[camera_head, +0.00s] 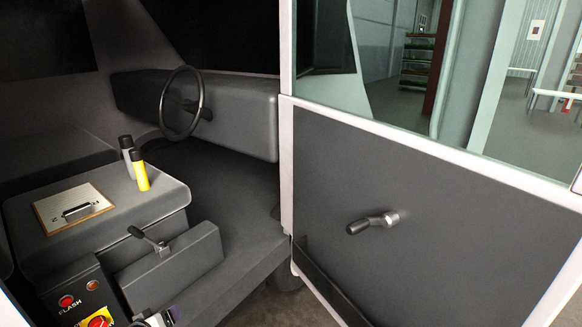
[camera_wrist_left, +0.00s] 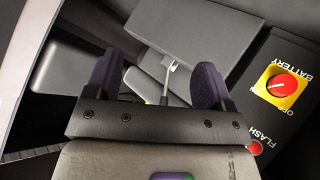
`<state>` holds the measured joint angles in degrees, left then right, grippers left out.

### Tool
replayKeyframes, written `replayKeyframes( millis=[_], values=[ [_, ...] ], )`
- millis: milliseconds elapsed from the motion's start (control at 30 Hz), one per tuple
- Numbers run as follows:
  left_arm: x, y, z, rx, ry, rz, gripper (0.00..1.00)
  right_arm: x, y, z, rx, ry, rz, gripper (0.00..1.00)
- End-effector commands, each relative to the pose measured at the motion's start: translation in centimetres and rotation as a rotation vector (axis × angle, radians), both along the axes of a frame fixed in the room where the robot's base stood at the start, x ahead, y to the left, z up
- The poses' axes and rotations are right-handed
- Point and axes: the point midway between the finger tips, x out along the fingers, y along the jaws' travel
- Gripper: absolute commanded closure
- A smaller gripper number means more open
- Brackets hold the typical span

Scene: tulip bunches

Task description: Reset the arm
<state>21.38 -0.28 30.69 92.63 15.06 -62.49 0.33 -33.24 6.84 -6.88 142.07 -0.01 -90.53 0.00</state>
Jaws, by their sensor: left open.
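My left gripper (camera_wrist_left: 157,82) shows in the left wrist view with its two purple-padded fingers spread. A thin metal lever (camera_wrist_left: 167,85) shows between the fingers; I cannot tell whether it touches them. In the head view, only a small part of my left gripper (camera_head: 155,319) shows at the bottom edge, near the switch panel. My right gripper is not in view.
The panel's red-on-yellow battery switch (camera_wrist_left: 282,84) lies right of the fingers. A lever (camera_head: 150,240), yellow bottle (camera_head: 140,171), dark bottle (camera_head: 127,157) and steering wheel (camera_head: 181,103) are in the cab. The open door (camera_head: 430,215) stands at right.

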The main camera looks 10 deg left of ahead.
Motion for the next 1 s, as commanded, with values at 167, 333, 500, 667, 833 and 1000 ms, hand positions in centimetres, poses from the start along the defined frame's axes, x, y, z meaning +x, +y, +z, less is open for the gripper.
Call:
replayKeyframes(
  millis=[167, 333, 500, 667, 833, 1000],
  values=[
    [-6.5, -5.5, 4.0, 0.224, 0.185, -0.170, 0.24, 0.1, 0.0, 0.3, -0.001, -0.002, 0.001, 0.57],
    [-15.0, -11.9, 5.2, 0.410, 0.279, -0.305, 0.24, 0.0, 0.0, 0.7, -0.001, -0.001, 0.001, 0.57],
    [-23.1, -17.9, 4.0, 0.481, 0.295, -0.472, 0.24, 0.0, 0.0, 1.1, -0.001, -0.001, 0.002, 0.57],
    [-28.9, -20.4, 0.2, 0.456, 0.412, -0.588, 0.24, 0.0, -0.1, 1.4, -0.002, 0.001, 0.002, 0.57],
    [-34.0, -20.8, -3.0, 0.425, 0.539, -0.640, 0.24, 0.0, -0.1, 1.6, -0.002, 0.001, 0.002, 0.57],
    [-38.0, -20.7, -3.8, 0.396, 0.633, -0.663, 0.24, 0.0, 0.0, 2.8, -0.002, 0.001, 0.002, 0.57]
  ],
)
